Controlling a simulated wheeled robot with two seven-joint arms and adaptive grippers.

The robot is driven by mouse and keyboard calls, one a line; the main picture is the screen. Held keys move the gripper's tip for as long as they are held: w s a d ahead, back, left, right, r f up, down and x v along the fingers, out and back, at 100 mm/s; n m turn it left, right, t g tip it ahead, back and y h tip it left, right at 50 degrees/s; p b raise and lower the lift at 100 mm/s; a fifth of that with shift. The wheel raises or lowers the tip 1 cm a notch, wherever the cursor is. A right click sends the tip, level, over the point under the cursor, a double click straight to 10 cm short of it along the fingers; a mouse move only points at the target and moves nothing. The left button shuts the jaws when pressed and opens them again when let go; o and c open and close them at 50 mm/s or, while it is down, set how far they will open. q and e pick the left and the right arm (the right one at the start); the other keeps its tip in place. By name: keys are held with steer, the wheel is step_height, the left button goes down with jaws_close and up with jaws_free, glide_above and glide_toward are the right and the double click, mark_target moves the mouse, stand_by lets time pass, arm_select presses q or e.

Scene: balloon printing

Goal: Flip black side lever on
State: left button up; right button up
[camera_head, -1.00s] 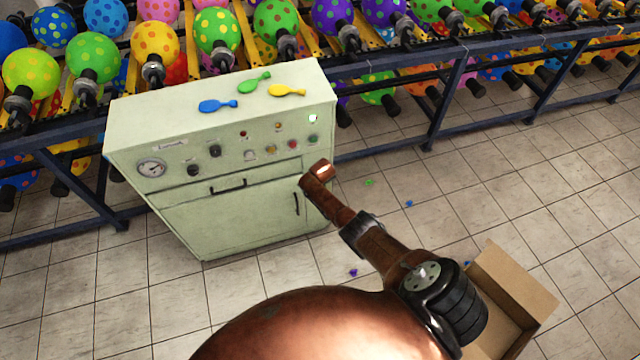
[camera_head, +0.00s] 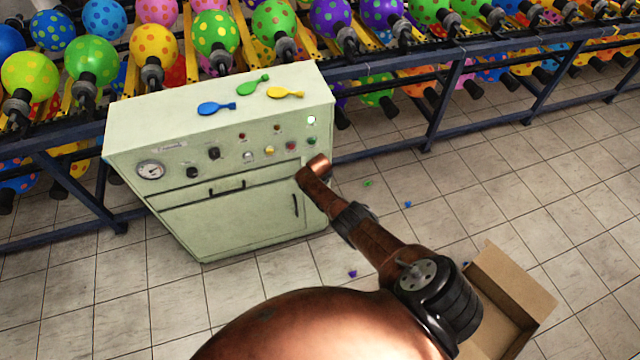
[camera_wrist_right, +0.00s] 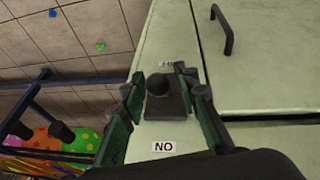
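The pale green machine (camera_head: 255,195) stands before the balloon racks. The black side lever (camera_wrist_right: 160,86), with a round knob on a dark plate, is on its narrow side face in the right wrist view. A label reading NO as pictured lies on the near side of the lever; a smaller label past the plate is partly hidden. My right gripper (camera_wrist_right: 158,76) is open, with one finger on each side of the lever; contact cannot be told. In the head view my right arm reaches the machine's right side, and its gripper and the lever are hidden. My left gripper is not in view.
Deflated blue (camera_head: 216,107), green (camera_head: 253,84) and yellow (camera_head: 285,92) balloons lie on the machine top. A cardboard box (camera_head: 515,285) stands open on the floor at right. A black handle (camera_wrist_right: 222,30) is beside the lever. Tiled floor is mostly clear.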

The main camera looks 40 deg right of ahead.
steer(key=shift+o, duration=0.4)
steer(key=shift+r, duration=0.1)
steer(key=shift+a+r, duration=0.15)
steer(key=shift+r, duration=0.25)
steer(key=v, duration=1.1)
steer(key=shift+s, duration=0.1)
